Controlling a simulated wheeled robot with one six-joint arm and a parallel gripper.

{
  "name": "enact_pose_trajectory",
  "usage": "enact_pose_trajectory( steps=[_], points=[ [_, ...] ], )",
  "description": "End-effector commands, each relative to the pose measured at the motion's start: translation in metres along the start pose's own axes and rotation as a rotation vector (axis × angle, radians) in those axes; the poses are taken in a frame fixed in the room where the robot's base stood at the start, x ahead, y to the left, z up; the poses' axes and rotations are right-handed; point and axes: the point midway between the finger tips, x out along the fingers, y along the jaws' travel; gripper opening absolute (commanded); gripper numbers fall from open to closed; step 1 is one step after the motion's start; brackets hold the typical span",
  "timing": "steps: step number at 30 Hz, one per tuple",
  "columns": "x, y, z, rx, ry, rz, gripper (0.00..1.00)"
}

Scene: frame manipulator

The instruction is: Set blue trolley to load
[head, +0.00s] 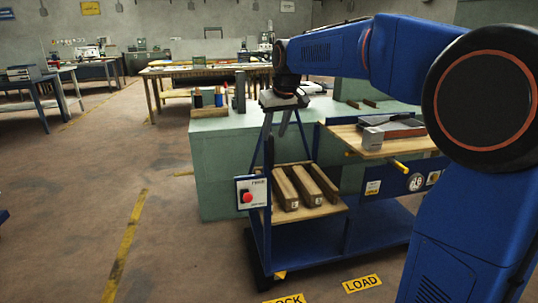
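The blue trolley (308,247) stands right of centre in the head view. It has blue posts and a low blue deck. Wooden blocks (290,198) lie on a wooden shelf (325,212) in its frame. A yellow floor label reading LOAD (361,284) lies in front of the trolley. A second yellow label (284,299), cut off by the bottom edge, seems to end in "OCK". My gripper (285,122) hangs near the top of the trolley's slanted bars. Its fingers are small and partly lost against the bars, so their opening and any contact are unclear.
A white control box with a red button (247,196) is at the trolley's left post. A yellow handle (400,166) sticks out below a wooden worktop (376,147). A green bench (218,160) stands behind. The floor at left is clear, with a yellow line (125,245).

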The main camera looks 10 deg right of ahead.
Motion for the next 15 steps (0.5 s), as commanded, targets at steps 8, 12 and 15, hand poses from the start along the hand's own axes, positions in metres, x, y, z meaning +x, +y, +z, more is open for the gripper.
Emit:
enact_pose_trajectory(
  steps=[8,12,15],
  points=[
    [0.051,0.0,0.001,0.0,-0.003,-0.001,0.36],
    [0.074,0.0,0.001,0.0,-0.003,-0.001,0.36],
    [0.088,0.0,0.001,0.0,-0.002,-0.001,0.36]
  ],
)
